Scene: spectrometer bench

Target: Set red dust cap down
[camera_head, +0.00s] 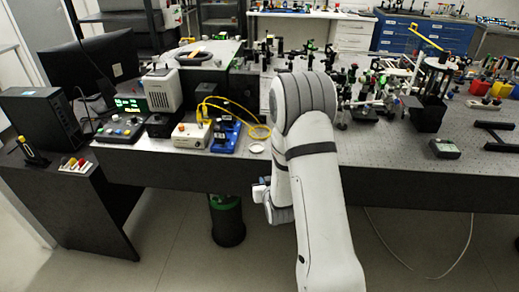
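My gripper (262,190) shows only in part, just in front of the bench's front edge, low and left of my white arm. It is small and partly hidden by the arm, so I cannot tell whether its fingers are open or shut. I cannot make out a red dust cap in or near it. A small round pale dish (256,148) lies on the bench top near the front edge, a little above the gripper in the picture. A white box (192,135) with a small orange-red spot on top stands to the left, beside a blue device (225,136).
A yellow cable (262,131) loops over the bench behind the dish. A control box (120,129) and a beige unit (162,91) stand left. Several optics mounts crowd the right half. Bare bench (385,150) shows right of my arm. A dark green-banded bin (227,222) stands below.

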